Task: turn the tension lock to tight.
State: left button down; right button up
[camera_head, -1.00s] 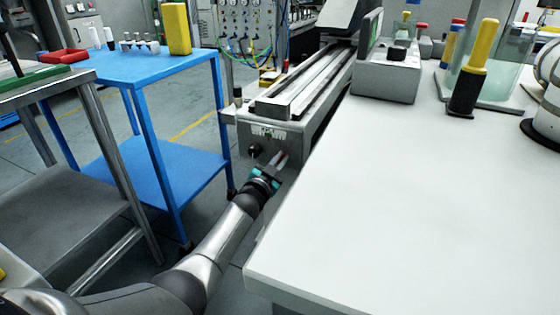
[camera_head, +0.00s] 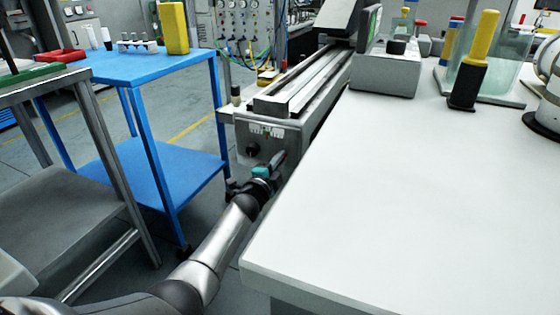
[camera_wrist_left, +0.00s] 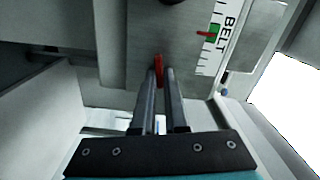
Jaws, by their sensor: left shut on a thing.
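The tension lock shows as a thin red lever (camera_wrist_left: 158,68) on the grey end plate (camera_wrist_left: 135,30) in the left wrist view. My left gripper (camera_wrist_left: 160,78) is shut on it, with the two dark fingers hiding most of the lever. In the head view my left gripper (camera_head: 278,161) is at the lower right of the conveyor's end plate (camera_head: 285,136), and the lever is hidden there. Beside the lever, a white scale marked BELT (camera_wrist_left: 222,38) has a green band and a red pointer (camera_wrist_left: 206,34) at the band. My right gripper is not in view.
A black knob (camera_head: 252,149) sits on the end plate, left of my gripper. The white tabletop (camera_head: 390,200) is close on the right and mostly clear in front. A blue cart (camera_head: 155,65) stands to the left, with open floor between.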

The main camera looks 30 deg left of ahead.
pick_arm(q)
jog(key=shift+f+m, duration=0.1)
jog(key=shift+m, duration=0.9)
jog(key=c, duration=0.9)
grip_release()
jog(key=shift+c, duration=0.2)
jog(key=shift+s, duration=0.1)
